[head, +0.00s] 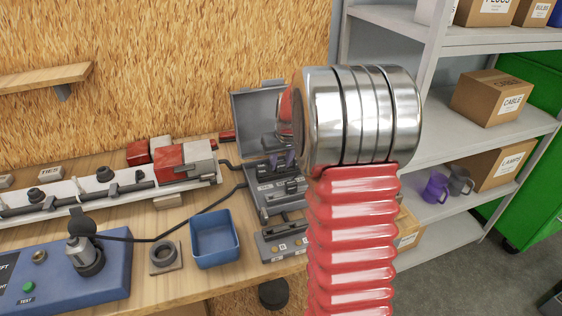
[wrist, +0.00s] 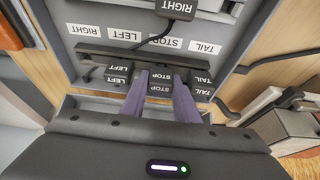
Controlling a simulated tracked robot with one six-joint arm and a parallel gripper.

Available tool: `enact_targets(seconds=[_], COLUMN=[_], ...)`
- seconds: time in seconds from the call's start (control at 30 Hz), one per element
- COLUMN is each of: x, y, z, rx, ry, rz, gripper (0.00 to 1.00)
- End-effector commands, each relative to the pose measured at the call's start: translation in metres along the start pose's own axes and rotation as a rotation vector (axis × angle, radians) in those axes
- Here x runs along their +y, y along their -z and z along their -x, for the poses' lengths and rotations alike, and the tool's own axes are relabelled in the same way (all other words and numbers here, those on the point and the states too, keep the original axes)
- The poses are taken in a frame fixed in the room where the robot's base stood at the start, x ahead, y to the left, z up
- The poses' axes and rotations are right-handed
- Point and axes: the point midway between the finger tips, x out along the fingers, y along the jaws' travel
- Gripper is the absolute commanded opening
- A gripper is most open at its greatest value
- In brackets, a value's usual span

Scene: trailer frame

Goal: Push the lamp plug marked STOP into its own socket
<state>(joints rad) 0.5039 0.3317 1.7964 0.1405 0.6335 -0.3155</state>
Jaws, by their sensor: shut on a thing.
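The grey junction box (head: 262,206) stands on the bench with its lid (head: 252,110) raised. In the wrist view, my gripper (wrist: 162,78) has its two purple fingers on either side of the dark STOP plug (wrist: 160,88) and is shut on it. The plug is in line with a row between the LEFT plug (wrist: 117,76) and the TAIL plug (wrist: 203,86). I cannot tell how deep it sits. A white STOP label (wrist: 168,43) is on the box beyond. In the head view, my arm hides much of the box's right side, and the plug cannot be made out.
A RIGHT plug (wrist: 176,8) shows at the top of the wrist view. A blue bin (head: 215,240), a grey unit (head: 282,241) and a blue tester (head: 70,270) are on the bench. A dark cable (head: 190,215) crosses it. Shelves stand right.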

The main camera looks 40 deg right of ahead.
Motion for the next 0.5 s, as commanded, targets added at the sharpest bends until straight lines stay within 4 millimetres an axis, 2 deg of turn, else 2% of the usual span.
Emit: enact_targets(seconds=[0.37, 0.4, 0.5], x=[0.0000, 0.0000, 0.0000], y=[-0.0014, -0.0014, -0.0014], z=[-0.0031, -0.0031, -0.0030], rx=[0.000, 0.000, 0.000], ry=[0.000, 0.000, 0.000], rz=[0.000, 0.000, 0.000], gripper=[0.19, 0.28, 0.35])
